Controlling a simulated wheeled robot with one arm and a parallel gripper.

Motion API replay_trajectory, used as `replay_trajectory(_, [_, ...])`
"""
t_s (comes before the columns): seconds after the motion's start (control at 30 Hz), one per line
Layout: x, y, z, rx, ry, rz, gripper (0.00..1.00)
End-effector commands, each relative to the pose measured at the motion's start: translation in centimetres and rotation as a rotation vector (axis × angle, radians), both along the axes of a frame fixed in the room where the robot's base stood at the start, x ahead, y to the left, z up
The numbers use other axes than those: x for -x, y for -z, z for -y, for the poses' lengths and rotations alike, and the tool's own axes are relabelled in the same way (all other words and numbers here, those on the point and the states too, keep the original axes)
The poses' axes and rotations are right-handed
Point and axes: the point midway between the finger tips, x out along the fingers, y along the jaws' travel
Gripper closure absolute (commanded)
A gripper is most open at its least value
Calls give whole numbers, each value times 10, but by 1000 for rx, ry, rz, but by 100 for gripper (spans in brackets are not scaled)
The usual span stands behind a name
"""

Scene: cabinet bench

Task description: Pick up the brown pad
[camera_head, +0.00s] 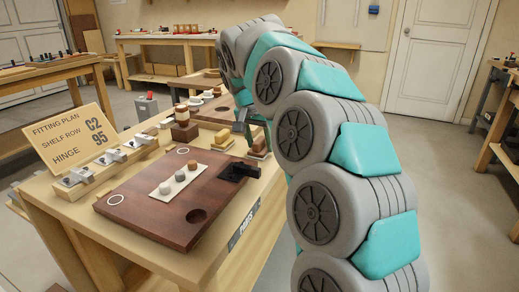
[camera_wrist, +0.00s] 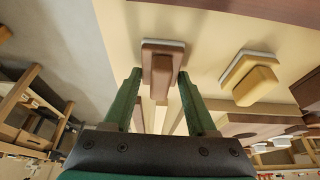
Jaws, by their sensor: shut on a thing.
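The brown pad (camera_wrist: 161,62) has a brown grip block on a flat brown plate with a pale underside layer. In the wrist view it sits between the two green fingers of my gripper (camera_wrist: 160,78), which is shut on its block. In the head view my gripper is partly hidden behind my arm, at the right edge of the bench. A similar yellow pad (camera_wrist: 251,80) lies beside it, apart from my fingers, and also shows in the head view (camera_head: 222,139). I cannot tell whether the brown pad touches the bench top.
On the wooden bench (camera_head: 150,258) lies a dark red-brown board (camera_head: 135,212) with a white strip of several round pegs and a black hinge (camera_head: 240,170). A sign (camera_head: 72,140), a clamp rail (camera_head: 105,165) and stacked blocks (camera_head: 185,128) stand behind. Open floor lies to the right.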

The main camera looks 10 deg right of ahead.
Motion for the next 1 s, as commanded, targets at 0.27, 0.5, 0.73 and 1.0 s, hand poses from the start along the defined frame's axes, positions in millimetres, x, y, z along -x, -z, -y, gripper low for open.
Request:
replay_trajectory(0.27, [0,0,0,0,0,0,98])
replay_trajectory(0.5, [0,0,0,0,0,0,98])
replay_trajectory(0.73, [-1,-7,0,1,1,4,98])
replay_trajectory(1.0, [0,-21,0,1,0,-1,98])
